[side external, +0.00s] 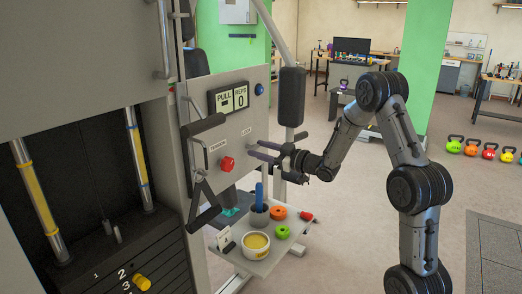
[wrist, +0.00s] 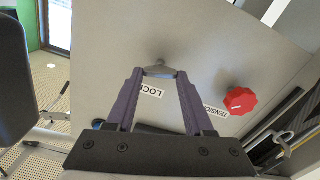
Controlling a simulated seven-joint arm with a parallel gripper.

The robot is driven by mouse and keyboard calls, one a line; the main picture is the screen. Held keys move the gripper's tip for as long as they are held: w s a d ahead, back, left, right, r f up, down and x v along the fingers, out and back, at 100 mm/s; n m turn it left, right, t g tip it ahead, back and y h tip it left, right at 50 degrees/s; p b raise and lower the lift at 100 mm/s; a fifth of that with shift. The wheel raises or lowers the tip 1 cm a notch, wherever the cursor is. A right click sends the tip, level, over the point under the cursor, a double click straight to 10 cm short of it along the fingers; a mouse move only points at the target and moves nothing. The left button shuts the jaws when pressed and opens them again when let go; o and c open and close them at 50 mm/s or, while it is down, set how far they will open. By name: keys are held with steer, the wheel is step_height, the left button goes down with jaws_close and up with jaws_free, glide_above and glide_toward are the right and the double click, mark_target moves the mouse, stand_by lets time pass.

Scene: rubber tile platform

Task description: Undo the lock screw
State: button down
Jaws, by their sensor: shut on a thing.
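The lock screw (wrist: 160,70) is a small grey winged knob on the grey machine panel (wrist: 100,50), beside the LOCK label (wrist: 152,90). My gripper (wrist: 161,74) reaches the panel with its two purple-grey fingers on either side of the knob, shut on it. In the side view my gripper (side external: 258,151) comes in from the right and meets the panel below its LOCK label. The fingers mostly hide the screw there. The red TENSION knob (wrist: 240,101) is on the same panel, apart from my fingers; it also shows in the side view (side external: 227,164).
A black handle (side external: 205,165) hangs left of the red knob. A small shelf (side external: 228,264) below carries a yellow bowl (side external: 256,246), orange and green rings and a blue upright item. A black padded post (side external: 291,96) stands close above my gripper.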

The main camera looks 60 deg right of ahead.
steer(key=n, duration=0.5)
steer(key=shift+a+n, duration=0.1)
steer(key=shift+n, duration=0.2)
steer(key=n, duration=0.5)
steer(key=shift+f+n, duration=0.1)
steer(key=shift+n, duration=0.2)
steer(key=n, duration=0.4)
steer(key=shift+f, duration=0.1)
steer(key=shift+f+n, duration=0.1)
steer(key=shift+n, duration=2.6)
steer(key=shift+c, duration=1.4)
jaws_free()
